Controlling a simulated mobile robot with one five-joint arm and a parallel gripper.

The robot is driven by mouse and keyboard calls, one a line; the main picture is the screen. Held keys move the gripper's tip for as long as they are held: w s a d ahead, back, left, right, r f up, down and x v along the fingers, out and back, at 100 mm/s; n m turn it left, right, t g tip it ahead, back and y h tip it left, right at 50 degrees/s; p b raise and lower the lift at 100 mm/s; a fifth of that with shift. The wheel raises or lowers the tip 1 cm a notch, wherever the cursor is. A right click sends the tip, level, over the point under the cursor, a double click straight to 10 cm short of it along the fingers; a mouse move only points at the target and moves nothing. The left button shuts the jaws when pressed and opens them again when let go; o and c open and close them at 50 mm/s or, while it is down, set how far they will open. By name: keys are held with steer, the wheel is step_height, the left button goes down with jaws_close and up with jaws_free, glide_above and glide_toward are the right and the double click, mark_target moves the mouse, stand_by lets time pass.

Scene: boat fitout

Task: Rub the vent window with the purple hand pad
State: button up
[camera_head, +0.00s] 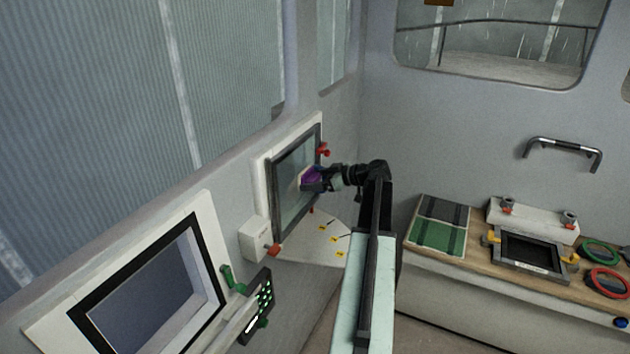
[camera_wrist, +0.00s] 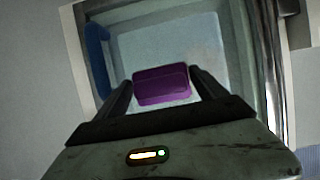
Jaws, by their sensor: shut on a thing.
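The vent window (camera_head: 288,203) is a pale glass pane in a dark frame on the left wall, inside a white surround. It also shows in the wrist view (camera_wrist: 205,45), filling the space beyond my gripper. My gripper (camera_head: 306,181) reaches to the pane from the right and is shut on the purple hand pad (camera_head: 311,175). In the wrist view the pad (camera_wrist: 161,85) sits between the two fingers of my gripper (camera_wrist: 162,88), in front of the glass. The pad appears at or very near the pane; I cannot tell for certain whether it touches.
Red latches (camera_head: 323,150) sit at the window's edge, with a white box (camera_head: 256,240) below left. A dark screen (camera_head: 143,290) and a green-lit keypad (camera_head: 257,303) are nearer. A wooden counter (camera_head: 480,262) at right holds green pads (camera_head: 437,236) and a black-framed tray (camera_head: 528,270).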

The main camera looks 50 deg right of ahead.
mark_target(304, 182)
steer(key=shift+s+a, duration=0.5)
steer(key=shift+a, duration=1.4)
steer(key=shift+s+a, duration=0.45)
steer(key=shift+a, duration=1.5)
steer(key=shift+s+a, duration=0.5)
steer(key=shift+a, duration=1.4)
steer(key=shift+w+r+p, duration=0.1)
steer(key=shift+r+p, duration=0.75)
steer(key=shift+r, duration=0.05)
steer(key=shift+w+d+f, duration=0.1)
steer(key=shift+w+d, duration=0.2)
steer(key=shift+d, duration=1)
steer(key=shift+w+d, duration=0.3)
steer(key=shift+d, duration=1.05)
steer(key=shift+w+d+f, duration=0.1)
steer(key=shift+w+d, duration=0.2)
steer(key=shift+d, duration=1)
steer(key=shift+w+d+r, duration=0.1)
steer(key=shift+w+d, duration=0.2)
steer(key=shift+d, duration=0.65)
steer(key=shift+w+d, duration=0.25)
steer(key=shift+d, duration=0.7)
steer(key=shift+s, duration=0.1)
steer(key=shift+s+d, duration=0.25)
steer(key=shift+s, duration=0.65)
steer(key=shift+s+d, duration=0.2)
steer(key=shift+s, duration=0.75)
steer(key=shift+s+d, duration=0.25)
steer(key=shift+s, duration=0.65)
